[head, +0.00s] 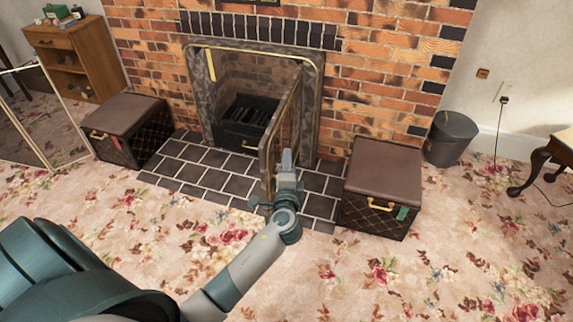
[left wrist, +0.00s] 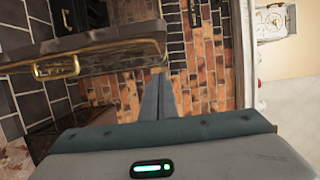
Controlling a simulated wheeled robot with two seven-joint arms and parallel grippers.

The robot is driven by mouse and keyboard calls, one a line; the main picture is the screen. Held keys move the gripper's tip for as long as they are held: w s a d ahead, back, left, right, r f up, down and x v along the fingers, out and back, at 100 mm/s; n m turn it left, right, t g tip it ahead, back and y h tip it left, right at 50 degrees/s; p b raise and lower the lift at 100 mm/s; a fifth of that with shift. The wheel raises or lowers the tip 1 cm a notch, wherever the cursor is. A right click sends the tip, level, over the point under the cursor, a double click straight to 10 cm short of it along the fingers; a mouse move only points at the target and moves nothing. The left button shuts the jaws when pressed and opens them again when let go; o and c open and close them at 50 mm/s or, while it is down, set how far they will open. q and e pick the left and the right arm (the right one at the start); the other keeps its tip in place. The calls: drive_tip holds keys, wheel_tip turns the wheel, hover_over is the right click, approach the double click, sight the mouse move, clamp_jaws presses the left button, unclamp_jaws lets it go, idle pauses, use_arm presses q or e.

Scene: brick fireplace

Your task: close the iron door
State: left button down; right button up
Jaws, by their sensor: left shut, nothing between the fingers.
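The iron door (head: 283,126) of the fireplace stands open, hinged on the right side of the opening and swung out over the tiled hearth. In the left wrist view the door's edge (left wrist: 105,42) shows with a brass handle (left wrist: 55,68). My left gripper (head: 287,158) is in front of the brickwork at the door's right side, close to its outer edge. Its fingers (left wrist: 158,95) are together with nothing between them. I cannot tell whether they touch the door. My right gripper is not in view.
The fireplace opening (head: 250,70) holds a dark grate (head: 243,122). A brown box (head: 381,185) stands right of the hearth and another (head: 125,128) left of it. A dark bin (head: 450,138) is further right. The carpet (head: 120,225) in front is clear.

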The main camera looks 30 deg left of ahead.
use_arm(q)
drive_tip(key=w+a, duration=0.3)
drive_tip(key=a, duration=0.3)
drive_tip(key=shift+w+a, duration=0.25)
drive_tip(key=shift+a, duration=0.05)
